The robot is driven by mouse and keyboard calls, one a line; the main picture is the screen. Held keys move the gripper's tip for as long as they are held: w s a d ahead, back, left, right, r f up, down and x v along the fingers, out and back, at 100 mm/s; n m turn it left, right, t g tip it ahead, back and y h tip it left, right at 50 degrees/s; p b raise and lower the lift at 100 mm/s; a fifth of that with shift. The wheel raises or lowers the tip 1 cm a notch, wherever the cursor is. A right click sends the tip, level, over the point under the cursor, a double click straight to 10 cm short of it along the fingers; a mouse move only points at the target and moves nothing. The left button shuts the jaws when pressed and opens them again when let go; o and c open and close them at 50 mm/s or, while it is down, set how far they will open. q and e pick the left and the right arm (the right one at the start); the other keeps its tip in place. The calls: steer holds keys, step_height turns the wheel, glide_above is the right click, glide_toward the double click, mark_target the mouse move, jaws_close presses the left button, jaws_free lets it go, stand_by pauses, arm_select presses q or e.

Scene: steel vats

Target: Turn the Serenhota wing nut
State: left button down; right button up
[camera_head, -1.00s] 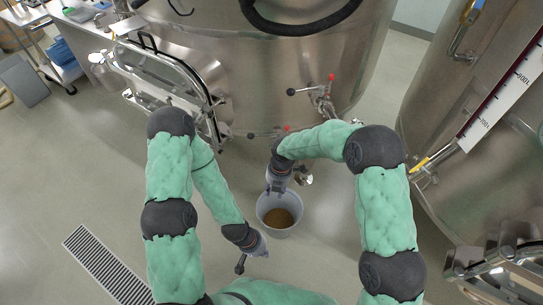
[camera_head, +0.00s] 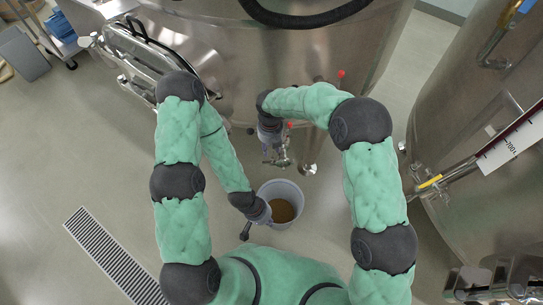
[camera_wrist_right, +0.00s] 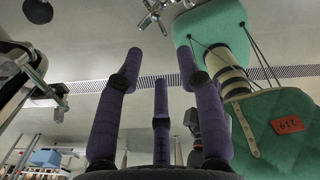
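No name reading Serenhota is legible in either view. A small metal fitting with several short arms (camera_wrist_right: 155,14) shows at the top of the right wrist view; I cannot tell if it is the wing nut. My right gripper (camera_head: 275,155) is in front of the central vat's lower valves, above the bucket. In the right wrist view its purple fingers (camera_wrist_right: 157,70) are spread, with nothing between them. My left gripper (camera_head: 263,213) is at the left rim of the grey bucket (camera_head: 297,193); its fingers are too small to read.
The central steel vat (camera_head: 230,80) has a hatch on its left and red-tipped valves (camera_head: 341,76) low on its front. Brown contents show in the bucket. Another vat (camera_head: 440,110) stands right. A floor drain (camera_head: 112,255) lies left, with clear floor around it.

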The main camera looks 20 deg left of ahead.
mark_target(272, 159)
step_height(272, 159, down, 9)
steer(key=b, duration=0.2)
steer(key=shift+r, duration=0.1)
jaws_close()
